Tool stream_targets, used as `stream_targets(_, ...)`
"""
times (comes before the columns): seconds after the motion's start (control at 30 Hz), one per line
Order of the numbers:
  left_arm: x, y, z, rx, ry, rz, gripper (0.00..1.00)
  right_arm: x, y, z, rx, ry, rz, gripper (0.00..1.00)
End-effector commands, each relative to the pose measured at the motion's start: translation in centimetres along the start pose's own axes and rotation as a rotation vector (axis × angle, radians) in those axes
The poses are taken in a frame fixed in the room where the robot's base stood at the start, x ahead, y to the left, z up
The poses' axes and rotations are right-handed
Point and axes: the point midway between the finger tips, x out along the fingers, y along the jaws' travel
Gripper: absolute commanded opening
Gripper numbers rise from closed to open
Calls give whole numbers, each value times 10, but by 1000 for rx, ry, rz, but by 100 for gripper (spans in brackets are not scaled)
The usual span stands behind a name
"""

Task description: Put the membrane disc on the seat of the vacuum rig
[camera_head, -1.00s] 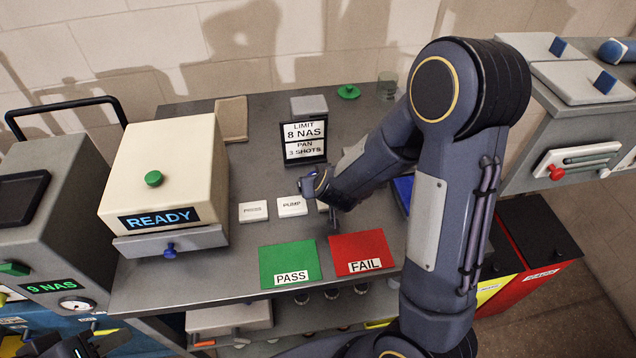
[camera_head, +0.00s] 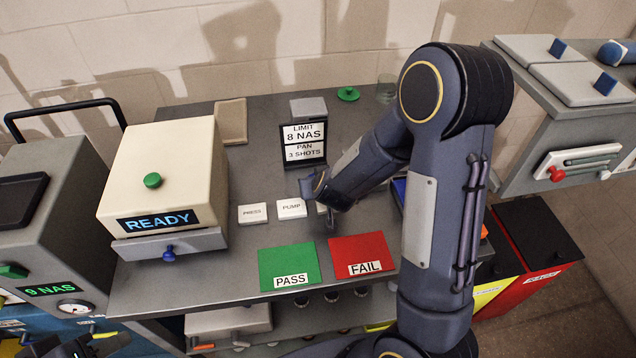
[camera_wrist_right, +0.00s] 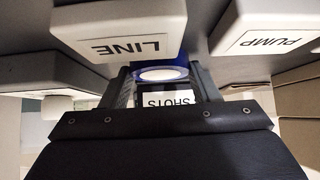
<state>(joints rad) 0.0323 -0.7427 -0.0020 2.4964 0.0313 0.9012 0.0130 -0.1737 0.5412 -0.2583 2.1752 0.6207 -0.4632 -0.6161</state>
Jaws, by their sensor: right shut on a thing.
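In the head view, the disc is too small or hidden to make out. I cannot clearly identify the vacuum rig's seat; my right arm covers part of the bench. My left gripper (camera_head: 75,348) is cut off at the bottom left corner, and its jaws are unclear.
A limit sign (camera_head: 304,143), a green PASS mat (camera_head: 288,262), a red FAIL mat (camera_head: 362,250) and a cream READY box (camera_head: 165,180) share the bench.

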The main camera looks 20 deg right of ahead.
Motion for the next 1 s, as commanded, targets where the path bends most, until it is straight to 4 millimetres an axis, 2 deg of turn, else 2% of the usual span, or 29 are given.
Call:
stream_targets(0.17,-4,2,-2,0,0,0,36,-6,0,-6,0,2,1,31)
stream_targets(0.33,-14,6,-7,0,0,0,36,-25,-1,-26,-1,5,-2,31)
stream_targets(0.47,-25,11,-12,0,0,0,36,-59,-5,-30,-1,4,-5,31)
stream_targets(0.6,-44,20,-22,0,0,0,36,-104,-9,-36,-1,3,-6,31)
stream_targets(0.8,-54,25,-27,0,0,0,36,-150,-16,-14,-3,0,-4,31)
stream_targets(1.0,-61,28,-31,0,0,0,36,-178,-21,0,0,1,-4,31)
